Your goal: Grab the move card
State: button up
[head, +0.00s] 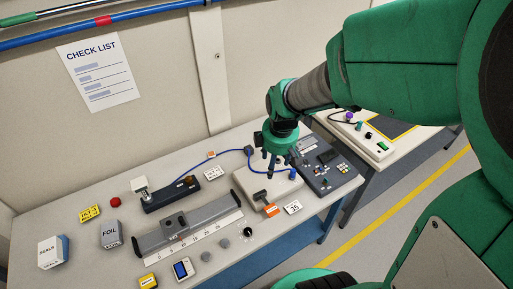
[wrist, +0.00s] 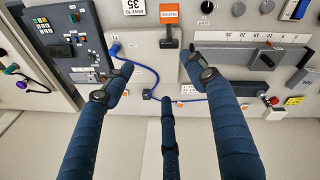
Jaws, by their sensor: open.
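The move card (head: 293,207), a small white card with black print, lies near the front edge of the bench. It also shows at the top edge of the wrist view (wrist: 134,7), partly cut off, reading "MOVE TO" and what looks like 35. My gripper (head: 278,168) is above the pale box, pointing down, farther back on the bench than the card. In the wrist view its three dark fingers (wrist: 155,72) are spread with nothing between them. The card is beyond the fingertips and apart from them.
A dark control panel (head: 327,172) is to the right. A blue cable (wrist: 150,75) runs under my fingers. A grey scaled slide (head: 188,227) stands at left.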

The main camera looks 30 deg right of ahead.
jog(key=d+f+n+g, duration=0.1)
jog(key=d+f+n, duration=0.1)
jog(key=d+f, duration=0.5)
jog(key=n+g+p, duration=0.1)
jog(key=n, duration=0.2)
send_over(293, 205)
notch_tip(293, 205, down, 10)
jog(key=shift+f+y, duration=0.15)
jog(key=shift+y, duration=0.25)
jog(key=shift+f, duration=0.1)
jog(key=shift+f+b, duration=0.5)
jog(key=shift+f, duration=3.7)
jog(key=shift+f+b, duration=0.55)
jog(key=shift+f, duration=2.05)
jog(key=shift+c, duration=0.3)
